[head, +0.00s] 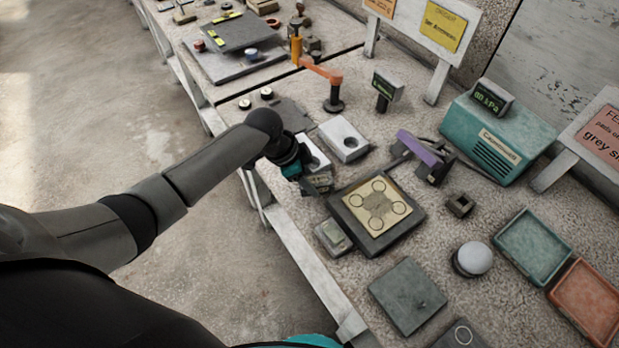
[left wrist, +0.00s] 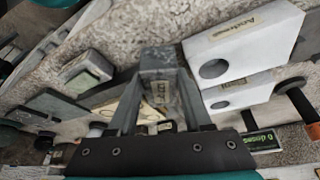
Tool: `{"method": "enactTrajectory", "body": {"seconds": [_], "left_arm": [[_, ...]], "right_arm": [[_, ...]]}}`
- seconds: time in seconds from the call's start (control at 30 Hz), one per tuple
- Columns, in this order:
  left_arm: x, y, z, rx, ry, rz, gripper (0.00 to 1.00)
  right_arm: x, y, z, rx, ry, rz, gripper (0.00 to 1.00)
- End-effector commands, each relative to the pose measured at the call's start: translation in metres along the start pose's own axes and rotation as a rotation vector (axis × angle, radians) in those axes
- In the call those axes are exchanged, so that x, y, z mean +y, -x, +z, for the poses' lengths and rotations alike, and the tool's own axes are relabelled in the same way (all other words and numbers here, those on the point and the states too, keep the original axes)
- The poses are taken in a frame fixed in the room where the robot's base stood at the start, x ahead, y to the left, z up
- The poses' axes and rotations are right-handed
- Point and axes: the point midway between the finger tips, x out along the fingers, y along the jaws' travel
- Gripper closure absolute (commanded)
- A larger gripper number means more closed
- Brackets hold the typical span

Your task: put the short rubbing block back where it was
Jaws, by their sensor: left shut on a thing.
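My left gripper (head: 322,184) is over the front part of the bench, just in front of two white blocks with round holes. In the left wrist view the gripper (left wrist: 160,100) is shut on a small grey block with a pale label, which I take for the short rubbing block (left wrist: 158,62). The nearer white holed block (head: 311,152) is partly hidden by my gripper; the farther one (head: 344,139) is clear. I cannot tell whether the held block touches anything below. My right gripper is not in view.
A dark square stand with a yellowish plate (head: 377,206) is right of the gripper, with a small grey block (head: 332,237) beside it.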

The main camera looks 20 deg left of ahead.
Motion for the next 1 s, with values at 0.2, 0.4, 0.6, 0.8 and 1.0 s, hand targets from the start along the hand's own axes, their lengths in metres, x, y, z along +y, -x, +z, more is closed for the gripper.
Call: {"method": "enactTrajectory", "body": {"seconds": [0.2, 0.4, 0.6, 0.8, 1.0], "left_arm": [[-0.0005, -0.0064, 0.0018, 0.002, 0.0, -0.001, 1.0], [-0.0001, -0.0064, 0.0022, 0.001, 0.0, 0.0, 0.4], [-0.0003, -0.0063, 0.0023, 0.001, 0.0, -0.001, 0.21], [-0.0005, -0.0062, 0.0024, 0.001, 0.0, -0.001, 0.21], [-0.0007, 0.0025, -0.0013, 0.001, -0.001, -0.002, 0.21]], "right_arm": [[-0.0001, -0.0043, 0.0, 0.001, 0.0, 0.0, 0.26], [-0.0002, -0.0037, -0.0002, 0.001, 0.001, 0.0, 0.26], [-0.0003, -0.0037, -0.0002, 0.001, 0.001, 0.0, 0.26], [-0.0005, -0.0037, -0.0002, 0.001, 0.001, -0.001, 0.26], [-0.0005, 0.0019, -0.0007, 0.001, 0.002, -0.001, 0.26]]}}
